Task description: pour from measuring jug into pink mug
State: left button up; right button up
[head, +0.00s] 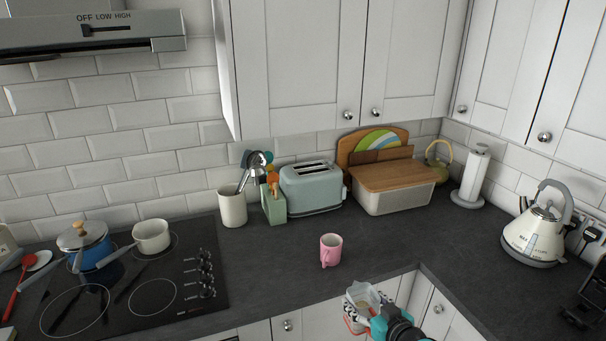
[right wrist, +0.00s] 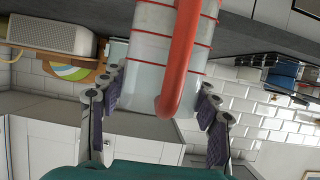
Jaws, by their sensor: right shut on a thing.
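The pink mug (head: 331,250) stands upright on the dark worktop, near its front edge, with its handle toward the front. The measuring jug (head: 361,296) is clear with red markings and a red handle. It is in front of the worktop edge, to the right of and nearer than the mug, and apart from it. My right gripper (head: 368,316) is shut on the jug. In the right wrist view the jug (right wrist: 150,70) sits between the fingers, its red handle (right wrist: 183,60) facing the camera. I cannot tell what is inside it. My left gripper is not in view.
A toaster (head: 311,188), utensil pot (head: 232,208) and bread bin (head: 393,190) stand along the wall. The hob (head: 130,290) with a blue pan (head: 88,246) and white pan (head: 151,236) is left. A kettle (head: 537,232) is right. The worktop around the mug is clear.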

aim_at(331, 244)
jog(key=j+u, duration=0.15)
jog(key=j, duration=0.3)
jog(key=i+j+u, duration=0.15)
jog(key=j, duration=0.25)
jog(key=j+u, duration=0.15)
jog(key=j, duration=0.3)
jog(key=i+j+u, duration=0.2)
jog(key=j, duration=0.25)
jog(key=k, duration=0.05)
